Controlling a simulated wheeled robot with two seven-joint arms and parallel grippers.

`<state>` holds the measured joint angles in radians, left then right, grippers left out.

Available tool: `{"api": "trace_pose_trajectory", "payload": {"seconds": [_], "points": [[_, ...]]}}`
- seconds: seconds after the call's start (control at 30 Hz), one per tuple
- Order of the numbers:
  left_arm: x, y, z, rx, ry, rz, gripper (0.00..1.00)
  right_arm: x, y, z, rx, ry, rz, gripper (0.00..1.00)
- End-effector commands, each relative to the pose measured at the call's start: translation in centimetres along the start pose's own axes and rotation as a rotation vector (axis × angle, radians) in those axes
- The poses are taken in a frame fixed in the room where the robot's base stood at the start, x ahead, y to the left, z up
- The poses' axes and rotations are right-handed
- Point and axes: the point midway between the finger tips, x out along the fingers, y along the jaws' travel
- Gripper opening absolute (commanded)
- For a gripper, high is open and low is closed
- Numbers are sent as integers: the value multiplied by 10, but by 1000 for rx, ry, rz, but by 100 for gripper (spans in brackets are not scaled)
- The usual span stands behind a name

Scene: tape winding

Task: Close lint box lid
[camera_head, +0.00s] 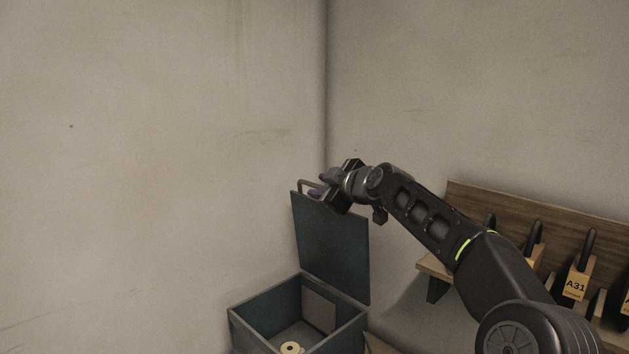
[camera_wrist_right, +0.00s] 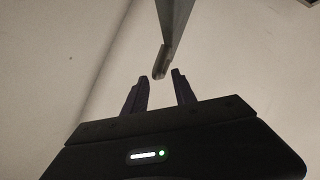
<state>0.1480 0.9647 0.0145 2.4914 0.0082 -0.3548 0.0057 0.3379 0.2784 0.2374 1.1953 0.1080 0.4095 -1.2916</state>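The lint box (camera_head: 262,314) is a dark blue-grey open box at the bottom middle of the head view. Its lid (camera_head: 335,245) stands raised, nearly upright, with a handle (camera_head: 303,184) at its upper left corner. My right gripper (camera_head: 313,191) is at the lid's top edge, by the handle. In the right wrist view its two dark purple fingers (camera_wrist_right: 160,90) are apart with a gap between them. The handle's end (camera_wrist_right: 160,65) lies just beyond the fingertips there, below the lid's edge (camera_wrist_right: 175,20). I cannot tell whether they touch. My left gripper is not in view.
A round yellowish roll (camera_head: 291,348) lies inside the box. A wooden rack (camera_head: 545,225) with dark-handled tools and an "A31" tag (camera_head: 575,285) is on the right wall. Plain walls meet in a corner behind the box.

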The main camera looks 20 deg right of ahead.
Motion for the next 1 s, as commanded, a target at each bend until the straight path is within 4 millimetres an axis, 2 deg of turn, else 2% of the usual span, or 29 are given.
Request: {"api": "trace_pose_trajectory", "payload": {"seconds": [0.03, 0.23, 0.57, 1.0], "points": [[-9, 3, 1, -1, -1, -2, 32, 8, 2, -3, 0, 0, -3, 33], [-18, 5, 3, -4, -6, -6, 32, 33, 2, -2, 0, -1, 0, 33], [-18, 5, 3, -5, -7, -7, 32, 38, 0, 0, -1, 0, 0, 33], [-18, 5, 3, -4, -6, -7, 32, 38, 0, 0, -1, 0, 0, 0]]}}
